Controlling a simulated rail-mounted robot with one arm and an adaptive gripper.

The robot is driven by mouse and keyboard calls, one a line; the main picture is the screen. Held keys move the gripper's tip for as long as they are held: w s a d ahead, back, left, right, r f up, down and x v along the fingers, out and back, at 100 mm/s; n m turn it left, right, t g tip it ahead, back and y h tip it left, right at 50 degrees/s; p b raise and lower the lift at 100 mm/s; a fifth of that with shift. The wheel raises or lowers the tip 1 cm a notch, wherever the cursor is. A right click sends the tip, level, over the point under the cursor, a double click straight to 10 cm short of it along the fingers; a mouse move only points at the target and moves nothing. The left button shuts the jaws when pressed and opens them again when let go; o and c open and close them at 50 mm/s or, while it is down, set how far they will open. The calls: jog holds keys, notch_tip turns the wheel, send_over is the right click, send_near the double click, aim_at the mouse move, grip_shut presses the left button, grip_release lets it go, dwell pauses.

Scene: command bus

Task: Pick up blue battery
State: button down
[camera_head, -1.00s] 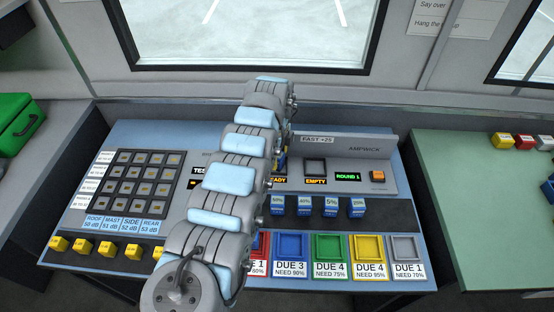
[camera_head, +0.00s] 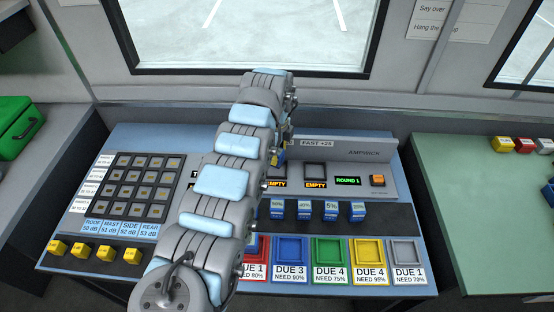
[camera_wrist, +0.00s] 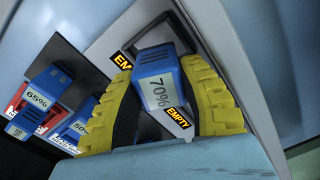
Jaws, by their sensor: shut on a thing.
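My gripper (camera_wrist: 157,72) has yellow ridged fingers shut on a blue battery (camera_wrist: 157,88) with a white 70% label, in the wrist view. The battery is between the two fingers, over a charger panel whose signs read EMPTY. In the head view my arm hides most of the gripper; a bit of yellow finger (camera_head: 278,159) shows at its right edge near the charger slots. A row of other blue batteries (camera_head: 304,210) stands on the dark strip of the console, with labels such as 40%, 5% and 20%.
Coloured trays with DUE labels line the console front, including a blue tray (camera_head: 290,250) and a green tray (camera_head: 329,250). An empty charger slot (camera_head: 315,171) is right of my arm. Yellow blocks (camera_head: 106,254) sit at left front. A green table (camera_head: 470,220) stands right.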

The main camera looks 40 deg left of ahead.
jog(key=s+r+b, duration=0.8)
jog(key=s+r, duration=0.1)
jog(key=s, duration=0.4)
jog(key=shift+s+b, duration=0.4)
dwell(0.5)
jog(key=shift+r, duration=0.2)
